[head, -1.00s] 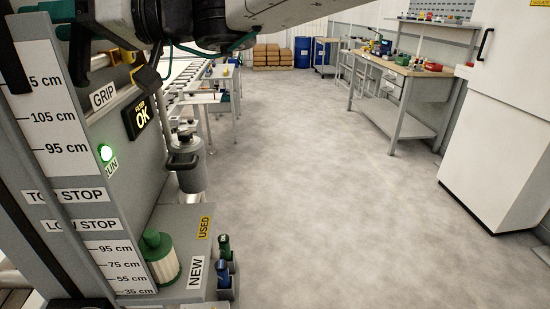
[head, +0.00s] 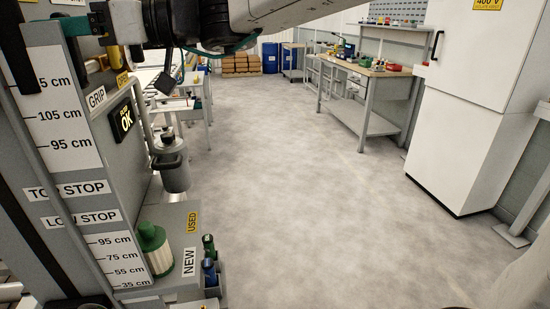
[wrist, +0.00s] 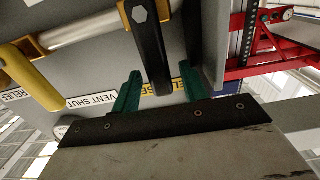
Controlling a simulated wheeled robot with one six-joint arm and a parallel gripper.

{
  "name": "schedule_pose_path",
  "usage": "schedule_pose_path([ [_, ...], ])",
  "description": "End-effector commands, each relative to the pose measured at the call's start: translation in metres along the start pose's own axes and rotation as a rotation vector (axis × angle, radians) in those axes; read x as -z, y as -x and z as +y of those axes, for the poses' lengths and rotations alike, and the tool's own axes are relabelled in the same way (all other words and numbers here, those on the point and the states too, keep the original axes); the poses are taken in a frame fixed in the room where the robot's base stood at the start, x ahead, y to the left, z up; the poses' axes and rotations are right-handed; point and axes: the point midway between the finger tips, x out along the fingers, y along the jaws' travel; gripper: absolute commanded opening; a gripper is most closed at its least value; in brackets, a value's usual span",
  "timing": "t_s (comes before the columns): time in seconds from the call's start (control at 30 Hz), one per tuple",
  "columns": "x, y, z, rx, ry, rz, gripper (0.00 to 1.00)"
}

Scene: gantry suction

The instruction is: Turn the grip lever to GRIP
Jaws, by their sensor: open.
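In the wrist view, a black lever (wrist: 150,45) with a hexagonal bolt at its top, which looks like the grip lever, hangs from a yellow-brown mount. Its free end lies over a yellow label (wrist: 178,86) whose text is partly hidden and seems to read RELEASE. My gripper (wrist: 159,74) is open, with one green finger on each side of the lever's lower end. I cannot tell whether either finger touches it. In the head view, the GRIP label (head: 96,97) is on the grey column. The lever cannot be made out there.
A yellow handle (wrist: 32,78) sits left of the lever, near a VENT SHUT label (wrist: 92,100). A red frame (wrist: 262,45) stands at right.

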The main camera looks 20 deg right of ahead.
Motion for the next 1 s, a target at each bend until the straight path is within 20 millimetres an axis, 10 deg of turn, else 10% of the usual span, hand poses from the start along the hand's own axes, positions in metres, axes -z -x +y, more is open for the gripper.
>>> schedule_pose_path([
  [0.37,0.000,0.058,0.000,-0.002,0.001,0.000,0.44],
  [1.0,-0.091,0.132,-0.051,-0.063,-0.334,-0.415,0.44],
])
